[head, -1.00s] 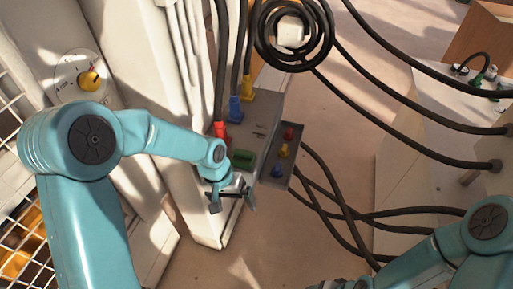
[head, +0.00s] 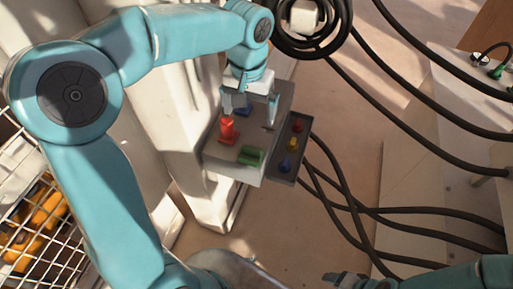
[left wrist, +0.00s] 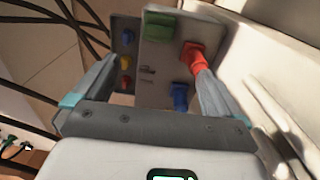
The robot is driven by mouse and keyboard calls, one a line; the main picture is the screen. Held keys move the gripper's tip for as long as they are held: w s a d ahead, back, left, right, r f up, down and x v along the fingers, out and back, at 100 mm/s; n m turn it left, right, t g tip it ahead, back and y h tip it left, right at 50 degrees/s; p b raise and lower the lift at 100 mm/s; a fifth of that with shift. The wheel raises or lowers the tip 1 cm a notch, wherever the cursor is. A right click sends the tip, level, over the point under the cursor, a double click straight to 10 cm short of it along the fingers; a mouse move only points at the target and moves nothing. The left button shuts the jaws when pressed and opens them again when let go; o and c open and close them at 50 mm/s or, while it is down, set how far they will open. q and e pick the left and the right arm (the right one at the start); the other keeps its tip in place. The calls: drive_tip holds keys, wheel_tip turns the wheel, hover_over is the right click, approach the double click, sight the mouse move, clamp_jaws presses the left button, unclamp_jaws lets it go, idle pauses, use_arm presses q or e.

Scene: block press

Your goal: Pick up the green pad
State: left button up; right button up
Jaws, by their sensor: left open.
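The green pad (head: 250,156) sits on the near part of a grey box's top face (head: 222,150). It also shows at the top of the left wrist view (left wrist: 160,25), clear of the fingers. My left gripper (head: 254,106) is open and empty, over the far part of the box beyond the pad. Its fingers (left wrist: 155,75) are spread in the left wrist view, the right one close by a red plug (left wrist: 193,56); I cannot tell whether they touch. My right gripper (head: 346,280) shows only partly at the bottom edge, its jaws unclear.
A blue plug (head: 243,111) is beside the red one on the box. A dark side panel (head: 284,178) carries red, yellow and blue knobs. Black cables (head: 345,200) cross at the right. A white wall column (head: 180,130) stands left of the box. A wire cage (head: 35,215) is at the left.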

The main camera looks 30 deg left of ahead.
use_arm(q)
hover_over(251, 149)
wheel_tip(251, 149, down, 10)
drive_tip(key=shift+a+f, duration=0.1)
drive_tip(key=shift+f, duration=0.45)
drive_tip(key=f, duration=0.5)
drive_tip(key=shift+d+p, duration=0.2)
drive_tip(key=shift+p, duration=0.1)
drive_tip(key=shift+s, duration=0.15)
drive_tip(key=c, duration=1.1)
